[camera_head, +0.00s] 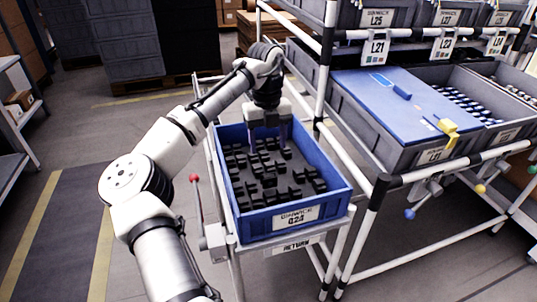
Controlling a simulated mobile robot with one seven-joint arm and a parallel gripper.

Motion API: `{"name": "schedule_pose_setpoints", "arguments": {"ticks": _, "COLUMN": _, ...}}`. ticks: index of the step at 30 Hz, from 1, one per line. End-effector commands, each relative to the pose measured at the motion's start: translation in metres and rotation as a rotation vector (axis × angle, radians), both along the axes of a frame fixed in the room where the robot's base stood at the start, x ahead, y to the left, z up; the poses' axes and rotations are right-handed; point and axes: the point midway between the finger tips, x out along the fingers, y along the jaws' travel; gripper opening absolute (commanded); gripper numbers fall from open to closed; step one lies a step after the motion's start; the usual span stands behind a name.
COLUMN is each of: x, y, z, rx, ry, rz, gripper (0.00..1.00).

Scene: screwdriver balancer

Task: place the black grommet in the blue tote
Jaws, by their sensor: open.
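The blue tote (257,224) stands on a white-framed stand in the middle of the view, with a white label on its front wall. Many small black grommets (269,181) lie spread over its dark floor. I cannot tell which one is the task's grommet. My gripper (268,145) points down inside the far end of the tote, over the far grommets. Its two fingers are apart and nothing shows between them. I cannot tell whether the fingertips touch any grommet.
A white pipe rack (376,205) stands close on the tote's right. It bears grey bins, a blue lid (385,112) and a yellow clip (447,130). A red-knobbed lever (194,178) rises at the tote's left. Open floor lies further left.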

Motion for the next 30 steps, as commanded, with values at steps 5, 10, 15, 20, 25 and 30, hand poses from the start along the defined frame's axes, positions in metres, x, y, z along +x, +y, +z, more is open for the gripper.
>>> {"name": "schedule_pose_setpoints", "arguments": {"ticks": 5, "x": 0.001, "y": 0.001, "z": 0.009, "rx": -0.001, "ry": 0.001, "rz": 0.001, "gripper": 0.61}}
{"name": "schedule_pose_setpoints", "arguments": {"ticks": 10, "x": 0.001, "y": 0.001, "z": 0.010, "rx": -0.001, "ry": 0.001, "rz": 0.001, "gripper": 0.61}}
{"name": "schedule_pose_setpoints", "arguments": {"ticks": 15, "x": 0.011, "y": -0.021, "z": 0.014, "rx": -0.075, "ry": -0.101, "rz": 0.047, "gripper": 0.61}}
{"name": "schedule_pose_setpoints", "arguments": {"ticks": 20, "x": 0.044, "y": -0.075, "z": 0.069, "rx": -0.413, "ry": -0.439, "rz": 0.268, "gripper": 0.61}}
{"name": "schedule_pose_setpoints", "arguments": {"ticks": 25, "x": 0.055, "y": -0.064, "z": 0.204, "rx": -1.039, "ry": -0.806, "rz": 0.638, "gripper": 0.61}}
{"name": "schedule_pose_setpoints", "arguments": {"ticks": 30, "x": 0.000, "y": 0.049, "z": 0.322, "rx": -1.699, "ry": -1.072, "rz": 0.922, "gripper": 0.61}}
